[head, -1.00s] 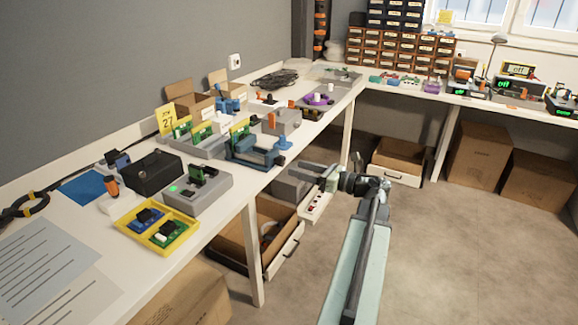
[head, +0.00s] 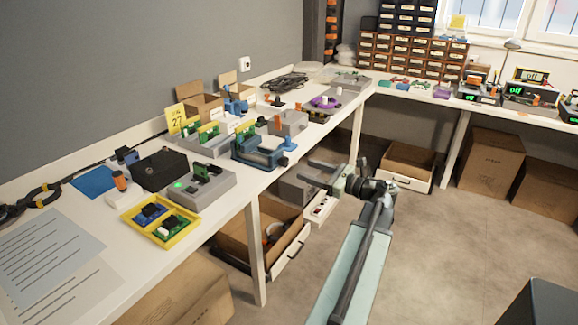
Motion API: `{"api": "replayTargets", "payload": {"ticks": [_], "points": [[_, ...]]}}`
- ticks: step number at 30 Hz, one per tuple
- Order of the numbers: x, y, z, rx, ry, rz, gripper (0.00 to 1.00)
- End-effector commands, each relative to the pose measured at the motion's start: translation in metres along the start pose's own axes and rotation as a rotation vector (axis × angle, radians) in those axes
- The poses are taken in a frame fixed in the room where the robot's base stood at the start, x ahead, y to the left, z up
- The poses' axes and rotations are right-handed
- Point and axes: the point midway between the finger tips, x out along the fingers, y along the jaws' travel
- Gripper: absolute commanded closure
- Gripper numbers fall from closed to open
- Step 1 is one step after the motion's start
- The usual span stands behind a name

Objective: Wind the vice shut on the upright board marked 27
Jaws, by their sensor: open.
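A yellow tag reading 27 (head: 177,118) stands at the back of the left bench, behind a grey fixture (head: 208,147) that bears small green upright boards (head: 208,132). A blue vice (head: 258,150) sits at the bench's front edge, just right of that fixture. A yellow-green upright piece (head: 245,128) shows at the vice's back; I cannot tell if it is between the jaws. The vice's blue handle end (head: 290,144) points right. My gripper (head: 318,176) is open and empty, out over the floor in front of the bench, lower than and right of the vice, apart from it.
A yellow tray (head: 160,222) with blue and green boards, a grey box (head: 196,189) and a black box (head: 158,170) stand left on the bench. The floor (head: 425,240) to the right is clear.

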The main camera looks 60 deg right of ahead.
Motion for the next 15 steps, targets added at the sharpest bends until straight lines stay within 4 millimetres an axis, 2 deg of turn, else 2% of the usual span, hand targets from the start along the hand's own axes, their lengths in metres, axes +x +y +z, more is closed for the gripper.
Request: {"api": "replayTargets", "payload": {"ticks": [2,12,15], "points": [[0.005,-0.001,0.0,0.0,0.0,-0.002,0.45],[0.06,-0.004,-0.001,0.001,0.0,-0.006,0.45],[0.069,-0.004,-0.001,0.001,0.001,-0.008,0.45]]}}
